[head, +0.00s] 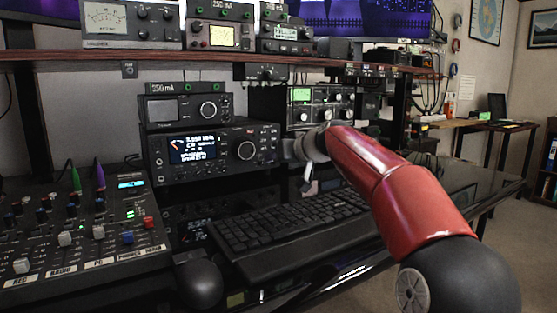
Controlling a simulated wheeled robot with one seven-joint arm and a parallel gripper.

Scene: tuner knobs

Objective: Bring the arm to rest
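My red arm (390,180) reaches in from the lower right over the desk. My gripper (308,172) is at its far end, in front of the tuner and above the back of the keyboard. Only a small light-coloured part of it shows, so its fingers cannot be made out. The tuner (276,108), a black box with a green-lit meter (301,95) and several knobs (303,116), stands behind the gripper. The wrist overlaps the tuner's lower front in the picture. Whether the gripper touches a knob cannot be told.
A radio with a lit screen (192,149) stands left of the tuner. A black keyboard (285,222) lies below, and a mixing console (80,235) at the lower left. A shelf (110,57) with meters runs above. Open floor (515,235) shows at the right.

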